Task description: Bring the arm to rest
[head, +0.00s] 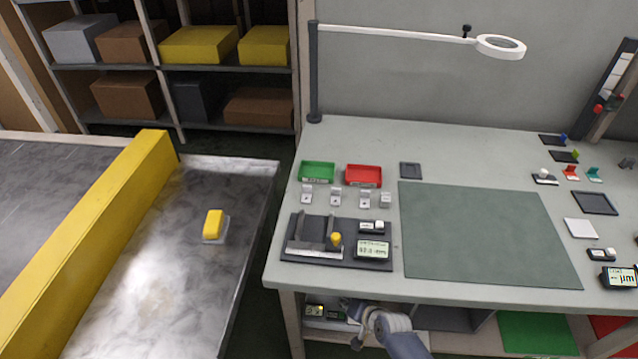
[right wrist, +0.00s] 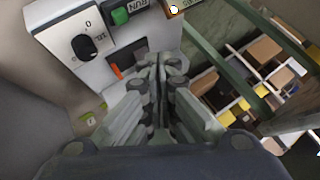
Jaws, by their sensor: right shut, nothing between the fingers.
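My right gripper (head: 352,308) is low in the head view, at the front edge of the workbench and below the level of its top. Its arm comes up from the bottom edge of the picture. In the right wrist view the gripper's fingers (right wrist: 160,68) are together, with nothing between them. They point towards a pale control box (right wrist: 115,50) with a black knob (right wrist: 88,45) and a green RUN button (right wrist: 120,15). I cannot tell whether the fingertips touch the box. My left gripper is not in view.
The workbench (head: 350,140) holds a green mat (head: 485,235), a green bin (head: 317,172), a red bin (head: 363,175) and a dark gauge fixture (head: 300,262). At left, a yellow-topped block (head: 213,224) sits on a metal surface (head: 150,300) beside a yellow rail (head: 90,215). Shelves with boxes stand behind.

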